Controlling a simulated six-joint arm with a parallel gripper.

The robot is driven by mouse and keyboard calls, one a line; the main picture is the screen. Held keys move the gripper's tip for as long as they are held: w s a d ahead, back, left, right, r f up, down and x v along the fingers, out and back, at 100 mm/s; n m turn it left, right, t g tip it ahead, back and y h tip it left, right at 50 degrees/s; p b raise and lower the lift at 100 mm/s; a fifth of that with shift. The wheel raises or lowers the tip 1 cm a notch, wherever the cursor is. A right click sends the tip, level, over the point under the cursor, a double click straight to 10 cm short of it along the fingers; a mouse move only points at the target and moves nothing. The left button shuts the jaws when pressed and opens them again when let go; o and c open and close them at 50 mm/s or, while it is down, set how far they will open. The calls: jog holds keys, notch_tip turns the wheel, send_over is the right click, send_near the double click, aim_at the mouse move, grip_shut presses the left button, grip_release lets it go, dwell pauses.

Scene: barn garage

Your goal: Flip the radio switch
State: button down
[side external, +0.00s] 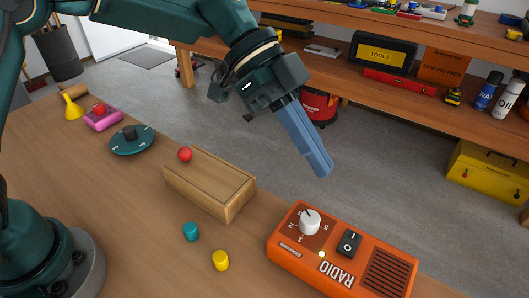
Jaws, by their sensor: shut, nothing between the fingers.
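The orange radio (285,262) lies on the wooden table at the lower right. Its black rocker switch (349,244), marked with a line and a circle, sits on the top face between the white dial (309,221) and the black speaker grille (390,275). A small yellow light (322,254) shows near the switch. My gripper (320,168) has long blue fingers that are shut and empty. It points down and right, and appears above and behind the radio in the picture, apart from it.
A wooden box (205,190) with a red ball (185,154) stands left of the radio. Teal (191,231) and yellow (221,260) cylinders lie in front. A teal disc (132,140), pink block (103,119) and yellow funnel (72,107) are farther left. Shelves (430,110) stand behind.

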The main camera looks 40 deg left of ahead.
send_over(358, 244)
jog(key=a, duration=0.3)
jog(key=f, duration=0.6)
jog(key=shift+s+f, duration=0.1)
jog(key=shift+s, duration=0.3)
notch_tip(358, 244, down, 2)
jog(key=shift+s+f, duration=0.1)
jog(key=shift+f, duration=0.85)
jog(key=shift+s+f, duration=0.2)
jog(key=shift+f, duration=0.05)
jog(key=shift+w, duration=0.15)
jog(key=shift+w+r, duration=0.15)
jog(key=shift+w, duration=0.55)
